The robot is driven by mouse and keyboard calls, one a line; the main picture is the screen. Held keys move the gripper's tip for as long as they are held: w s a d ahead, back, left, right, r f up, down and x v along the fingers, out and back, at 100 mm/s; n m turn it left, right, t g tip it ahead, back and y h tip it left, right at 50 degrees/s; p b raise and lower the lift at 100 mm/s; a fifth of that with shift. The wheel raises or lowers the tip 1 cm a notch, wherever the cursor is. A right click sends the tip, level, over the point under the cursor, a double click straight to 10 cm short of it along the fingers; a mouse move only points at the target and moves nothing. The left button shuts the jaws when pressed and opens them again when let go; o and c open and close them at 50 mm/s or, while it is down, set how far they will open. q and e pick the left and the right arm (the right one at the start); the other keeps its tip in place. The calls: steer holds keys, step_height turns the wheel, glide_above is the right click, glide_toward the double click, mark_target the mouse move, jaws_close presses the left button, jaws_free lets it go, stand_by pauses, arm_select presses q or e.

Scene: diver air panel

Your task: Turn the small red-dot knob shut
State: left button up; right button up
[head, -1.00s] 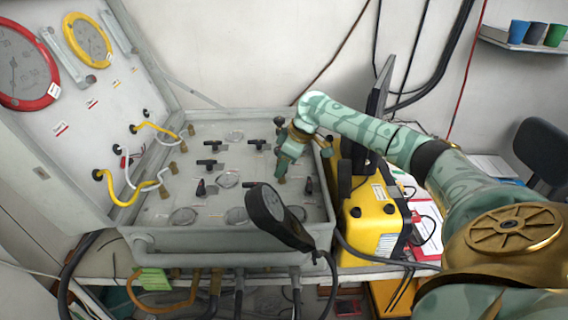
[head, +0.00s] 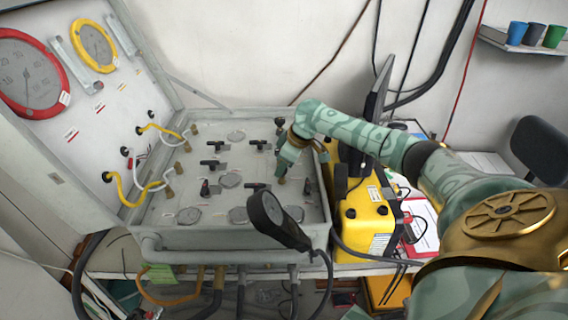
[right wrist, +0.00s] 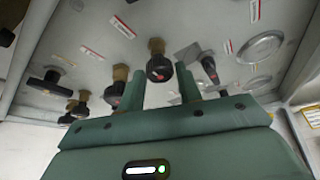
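The air panel (head: 180,235) lies open, with several black knobs on its face. In the right wrist view a small round black knob with a reddish mark (right wrist: 160,68) on a brass stem sits just beyond and between my right gripper's fingers. My right gripper (right wrist: 162,85) is open and I see no grip on the knob. In the head view the right gripper (head: 283,172) points down over the panel's right part and hides what is under it. A black pointer knob (right wrist: 210,68) stands just right of the fingers. My left gripper is not in view.
A black gauge (head: 275,218) juts up at the panel's front. Black T-handles (right wrist: 50,80) and several dial faces (right wrist: 262,47) surround the gripper. A yellow case (head: 365,225) stands right of the panel. Yellow and white hoses (head: 155,130) join the lid at left.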

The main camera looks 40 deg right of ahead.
steer(key=shift+o, duration=1)
steer(key=p+v, duration=0.3)
steer(key=v, duration=1.3)
steer(key=shift+r, duration=0.2)
steer(key=shift+p, duration=0.3)
